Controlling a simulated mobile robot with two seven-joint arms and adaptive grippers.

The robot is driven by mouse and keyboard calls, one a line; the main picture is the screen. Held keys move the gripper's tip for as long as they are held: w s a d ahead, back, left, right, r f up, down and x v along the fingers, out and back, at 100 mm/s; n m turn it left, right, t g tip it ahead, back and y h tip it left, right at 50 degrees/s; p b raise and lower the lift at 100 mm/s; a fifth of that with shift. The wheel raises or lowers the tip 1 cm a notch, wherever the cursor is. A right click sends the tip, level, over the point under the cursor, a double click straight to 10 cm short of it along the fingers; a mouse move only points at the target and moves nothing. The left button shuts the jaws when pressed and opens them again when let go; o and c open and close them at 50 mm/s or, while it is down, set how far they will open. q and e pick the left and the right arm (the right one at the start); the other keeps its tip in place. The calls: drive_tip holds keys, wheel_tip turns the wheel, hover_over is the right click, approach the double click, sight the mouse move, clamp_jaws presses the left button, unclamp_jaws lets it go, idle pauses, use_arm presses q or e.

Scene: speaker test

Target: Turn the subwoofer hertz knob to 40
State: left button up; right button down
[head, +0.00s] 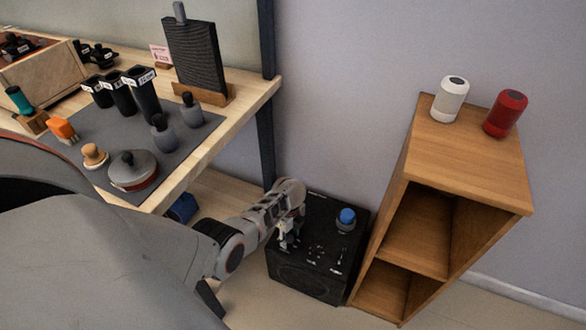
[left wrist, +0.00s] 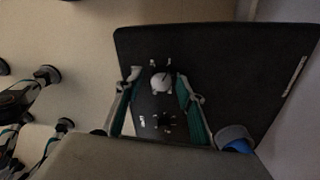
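The black subwoofer (head: 305,277) stands on the floor between the workbench and the wooden shelf. In the left wrist view its dark panel (left wrist: 215,65) carries a pale round knob (left wrist: 161,84) with small white marks around it. A smaller dark knob (left wrist: 163,123) sits below the pale one. My left gripper (head: 289,238) is over the panel, and its fingers show open in the left wrist view (left wrist: 158,92), one on each side of the pale knob, with gaps. The scale numbers are too small to read. My right gripper is not in view.
A blue-topped round object (head: 347,216) is on the subwoofer, close to the right finger in the wrist view. The wooden shelf (head: 475,165) stands close on the right, with a white speaker (head: 449,99) and a red speaker (head: 505,113) on top. The workbench (head: 245,105) is at left.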

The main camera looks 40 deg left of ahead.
use_arm(q)
drive_tip(key=shift+w, duration=0.1)
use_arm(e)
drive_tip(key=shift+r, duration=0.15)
use_arm(q)
clamp_jaws()
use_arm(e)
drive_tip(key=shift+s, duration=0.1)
